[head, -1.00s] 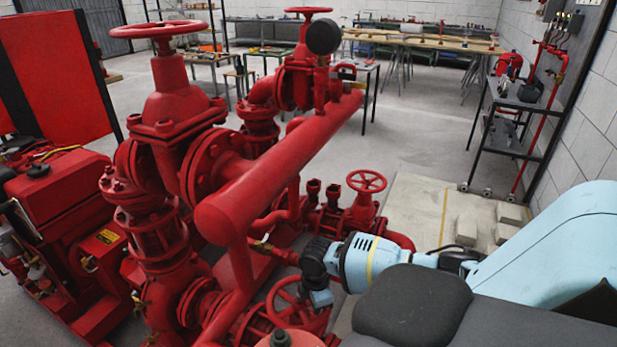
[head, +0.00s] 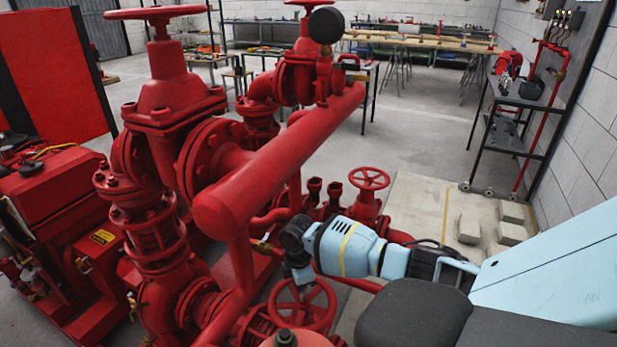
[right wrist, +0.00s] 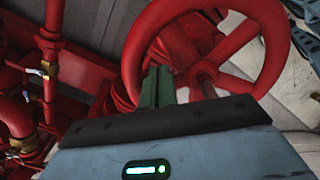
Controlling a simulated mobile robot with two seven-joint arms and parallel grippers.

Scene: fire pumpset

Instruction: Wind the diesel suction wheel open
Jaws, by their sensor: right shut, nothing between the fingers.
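A red handwheel (head: 302,306) sits low in the head view, in front of the thick red pipe. No label shows, so I cannot tell for certain that it is the diesel suction wheel. My right gripper (head: 301,274) is at the upper rim of this wheel. In the right wrist view the red wheel (right wrist: 265,28) fills the upper middle, with its hub and spokes partly showing. The dark green fingers of my right gripper (right wrist: 158,87) are together, overlapping the wheel's opening inside the rim. I cannot tell whether they touch a spoke or the rim. My left gripper is out of view.
A large red handwheel (head: 155,13) tops the tall valve at left. A smaller red handwheel (head: 369,178) stands behind my right wrist. A thick red pipe (head: 280,160) slants across the middle. Pale blocks (head: 468,228) lie on the plinth at right.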

